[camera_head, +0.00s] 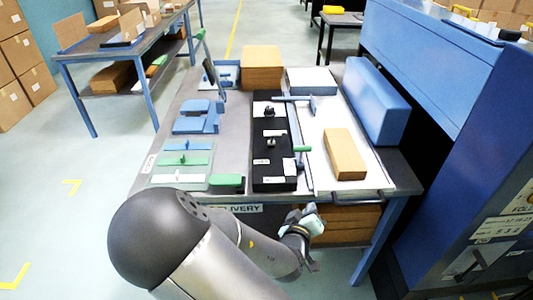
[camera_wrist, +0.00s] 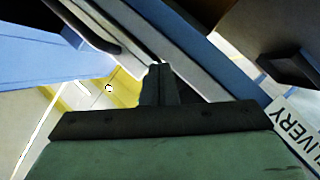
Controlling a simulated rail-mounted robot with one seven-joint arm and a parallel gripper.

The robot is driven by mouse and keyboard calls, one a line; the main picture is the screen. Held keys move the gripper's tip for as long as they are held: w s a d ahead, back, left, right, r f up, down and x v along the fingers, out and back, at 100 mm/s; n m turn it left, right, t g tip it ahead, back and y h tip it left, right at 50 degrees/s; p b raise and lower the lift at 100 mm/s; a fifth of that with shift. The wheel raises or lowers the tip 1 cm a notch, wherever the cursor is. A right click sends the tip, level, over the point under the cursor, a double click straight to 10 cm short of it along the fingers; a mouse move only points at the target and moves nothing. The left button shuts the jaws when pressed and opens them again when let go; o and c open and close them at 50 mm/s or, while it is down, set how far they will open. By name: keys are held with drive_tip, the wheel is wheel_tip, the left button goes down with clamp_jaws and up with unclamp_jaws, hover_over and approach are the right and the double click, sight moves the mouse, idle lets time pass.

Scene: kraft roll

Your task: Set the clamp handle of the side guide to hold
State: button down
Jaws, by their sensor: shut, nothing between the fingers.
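A long black panel (camera_head: 274,130) with dark knobs lies on the table. A thin metal rail (camera_head: 300,140) runs along its right side. A short green handle (camera_head: 303,149) sticks out to the right by this rail; I cannot read any hold mark by it. A second green handle (camera_head: 228,180) lies near the table's front edge, left of the panel. My gripper (camera_head: 310,224) is at the table's front edge, below and apart from both handles. In the wrist view its fingers (camera_wrist: 160,82) are shut together and empty. No handle is recognisable in the wrist view.
A cardboard-coloured block (camera_head: 345,154) lies on the white sheet right of the rail. A long blue block (camera_head: 376,100) and a large blue machine (camera_head: 440,70) bound the right side. Blue and green plates (camera_head: 196,118) lie left. A delivery label (camera_wrist: 294,128) is close beside my gripper.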

sight(273, 136)
drive_tip(key=w+a+r+n+t+y+b, duration=0.1)
drive_tip(key=a+r+n+t+y, duration=0.5)
drive_tip(key=n, duration=0.7)
drive_tip(key=a+r+y, duration=0.1)
drive_tip(key=a+r, duration=0.1)
drive_tip(key=a, duration=0.1)
drive_tip(key=shift+a+n+b, duration=0.3)
drive_tip(key=shift+b, duration=0.1)
drive_tip(key=shift+w, duration=0.1)
drive_tip(key=p+x, duration=0.1)
drive_tip(key=x, duration=1.3)
drive_tip(key=shift+r, duration=0.2)
